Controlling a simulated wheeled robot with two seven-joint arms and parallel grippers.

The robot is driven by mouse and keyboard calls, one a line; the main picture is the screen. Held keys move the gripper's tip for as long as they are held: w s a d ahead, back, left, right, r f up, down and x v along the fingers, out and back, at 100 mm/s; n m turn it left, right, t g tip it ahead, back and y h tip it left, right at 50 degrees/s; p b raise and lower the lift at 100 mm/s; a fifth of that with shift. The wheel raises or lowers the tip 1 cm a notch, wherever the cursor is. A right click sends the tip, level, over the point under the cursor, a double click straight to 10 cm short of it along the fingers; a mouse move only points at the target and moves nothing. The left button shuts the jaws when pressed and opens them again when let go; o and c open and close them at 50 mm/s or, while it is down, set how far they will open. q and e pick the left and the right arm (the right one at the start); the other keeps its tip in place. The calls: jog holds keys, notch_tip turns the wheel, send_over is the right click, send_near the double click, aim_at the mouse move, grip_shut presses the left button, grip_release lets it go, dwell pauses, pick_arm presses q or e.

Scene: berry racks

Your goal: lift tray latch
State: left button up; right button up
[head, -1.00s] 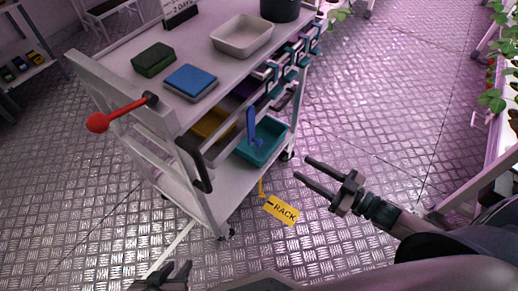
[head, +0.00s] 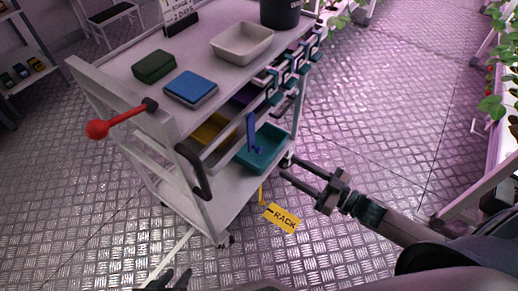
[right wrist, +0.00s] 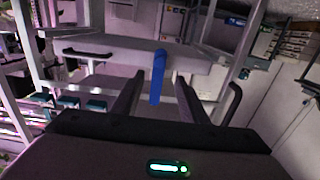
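A blue upright latch (head: 251,131) stands at the front edge of the cart, by a teal tray (head: 266,151) on the lower level. In the right wrist view the latch (right wrist: 158,78) appears between my two fingers, ahead of them. My right gripper (head: 286,169) is open and empty, with its fingers pointing left at the cart, apart from the latch in the head view. My left gripper (head: 172,280) is only partly in view at the bottom edge, and its finger opening is unclear.
The white cart (head: 125,60) carries a green block, a blue block and a beige bin (head: 242,45) on top. A red-knobbed lever (head: 122,120) and a black handle (head: 194,170) project from its near end. A yellow RACK tag (head: 281,217) hangs low.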

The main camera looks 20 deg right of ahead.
aim_at(261, 151)
jog(key=x, duration=1.3)
jog(key=shift+c, duration=0.3)
grip_shut()
